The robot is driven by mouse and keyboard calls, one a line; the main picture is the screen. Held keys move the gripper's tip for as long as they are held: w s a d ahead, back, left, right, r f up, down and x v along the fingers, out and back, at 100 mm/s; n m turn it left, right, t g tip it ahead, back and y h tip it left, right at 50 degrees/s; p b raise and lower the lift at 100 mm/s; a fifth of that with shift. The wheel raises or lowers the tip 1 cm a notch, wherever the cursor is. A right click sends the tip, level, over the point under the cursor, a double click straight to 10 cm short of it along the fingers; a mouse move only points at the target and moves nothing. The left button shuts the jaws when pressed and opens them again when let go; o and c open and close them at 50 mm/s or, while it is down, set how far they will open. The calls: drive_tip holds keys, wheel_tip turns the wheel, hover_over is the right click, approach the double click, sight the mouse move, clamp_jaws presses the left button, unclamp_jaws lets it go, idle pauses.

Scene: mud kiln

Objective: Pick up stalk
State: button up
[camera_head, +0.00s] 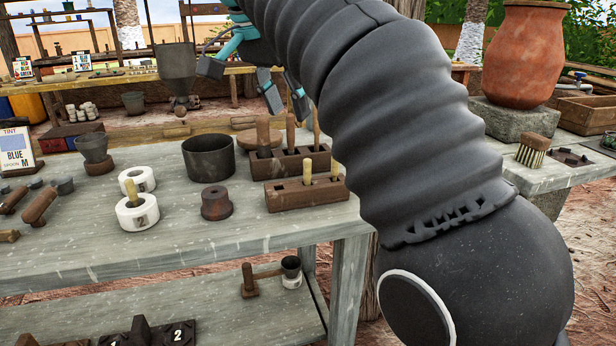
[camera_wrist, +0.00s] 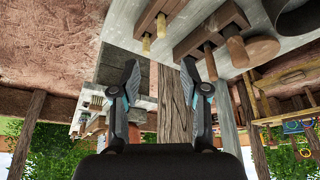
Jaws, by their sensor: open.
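No thing is labelled as the stalk, and I cannot tell which thing it is. Thin pale sticks (camera_head: 307,172) stand upright in the front brown wooden block (camera_head: 290,196) on the grey table. They also show at the top of the wrist view (camera_wrist: 161,25). Darker brown handles (camera_head: 263,134) stand in the rear block (camera_head: 290,164). My gripper (camera_head: 288,107) is open and empty, beyond and above the blocks. In the wrist view, nothing lies between its fingers (camera_wrist: 160,68).
A dark pot (camera_head: 208,158) and a brown stepped piece (camera_head: 216,203) stand left of the blocks. A large clay jar (camera_head: 525,55) stands on a stone block at right. A hopper (camera_head: 176,70) is behind. The table's front strip is clear. My arm hides its right end.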

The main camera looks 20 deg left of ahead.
sight(307, 160)
drive_tip(key=x, duration=0.8)
drive_tip(key=shift+w+b, duration=0.1)
drive_tip(key=shift+b, duration=0.3)
drive_tip(key=shift+w+b+x, duration=0.15)
drive_tip(key=shift+b+x, duration=0.1)
drive_tip(key=shift+x, duration=1.15)
drive_tip(key=shift+w+b+x, duration=0.15)
drive_tip(key=shift+b+x, duration=0.05)
drive_tip(key=shift+x, duration=1.2)
drive_tip(key=shift+r, duration=0.15)
drive_tip(key=shift+c, duration=0.2)
drive_tip(key=c, duration=0.7)
